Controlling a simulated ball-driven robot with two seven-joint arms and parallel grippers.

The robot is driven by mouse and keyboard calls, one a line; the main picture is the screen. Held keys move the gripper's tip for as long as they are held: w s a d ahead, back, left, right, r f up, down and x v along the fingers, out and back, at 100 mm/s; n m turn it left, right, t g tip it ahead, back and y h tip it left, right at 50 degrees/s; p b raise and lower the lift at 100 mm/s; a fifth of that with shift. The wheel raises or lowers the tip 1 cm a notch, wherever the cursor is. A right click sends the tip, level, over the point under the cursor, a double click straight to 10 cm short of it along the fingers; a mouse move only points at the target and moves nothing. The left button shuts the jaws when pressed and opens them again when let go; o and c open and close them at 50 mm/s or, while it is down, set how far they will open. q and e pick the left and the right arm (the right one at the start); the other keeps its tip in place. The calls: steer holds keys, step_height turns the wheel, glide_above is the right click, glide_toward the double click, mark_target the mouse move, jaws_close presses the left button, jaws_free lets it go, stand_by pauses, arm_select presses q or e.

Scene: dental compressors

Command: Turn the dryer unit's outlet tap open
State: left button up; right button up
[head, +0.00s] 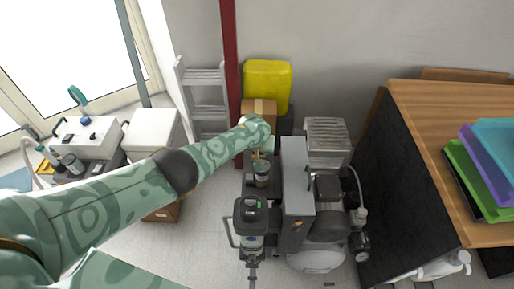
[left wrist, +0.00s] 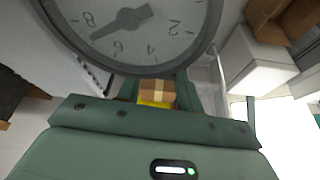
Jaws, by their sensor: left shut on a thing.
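The dryer unit, as far as I can tell, is the equipment around the tall grey housing (head: 297,180) on the compressor. My left gripper (head: 259,157) reaches in over its left side, just above a small dark fitting with a clear bowl (head: 262,174). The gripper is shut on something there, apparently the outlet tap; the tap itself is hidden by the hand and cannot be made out. In the left wrist view, a large round pressure gauge (left wrist: 135,28) fills the top, close to the fingers (left wrist: 156,92). My right gripper is out of view.
A black-topped canister (head: 250,213) stands in front, left of the compressor tank (head: 317,261). A cardboard box (head: 258,109) and a yellow container (head: 267,82) are behind. A wooden-topped table (head: 430,120) closes the right side. Open floor (head: 200,235) lies to the left.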

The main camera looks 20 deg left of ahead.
arm_select(q)
steer(key=shift+d+n, duration=0.1)
steer(key=shift+n, duration=0.6)
steer(key=shift+y, duration=0.3)
steer(key=o, duration=1)
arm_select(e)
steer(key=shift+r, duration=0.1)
arm_select(q)
steer(key=p+v, duration=1.6)
steer(key=p, duration=0.1)
steer(key=shift+d+r, duration=0.1)
steer(key=shift+r, duration=0.1)
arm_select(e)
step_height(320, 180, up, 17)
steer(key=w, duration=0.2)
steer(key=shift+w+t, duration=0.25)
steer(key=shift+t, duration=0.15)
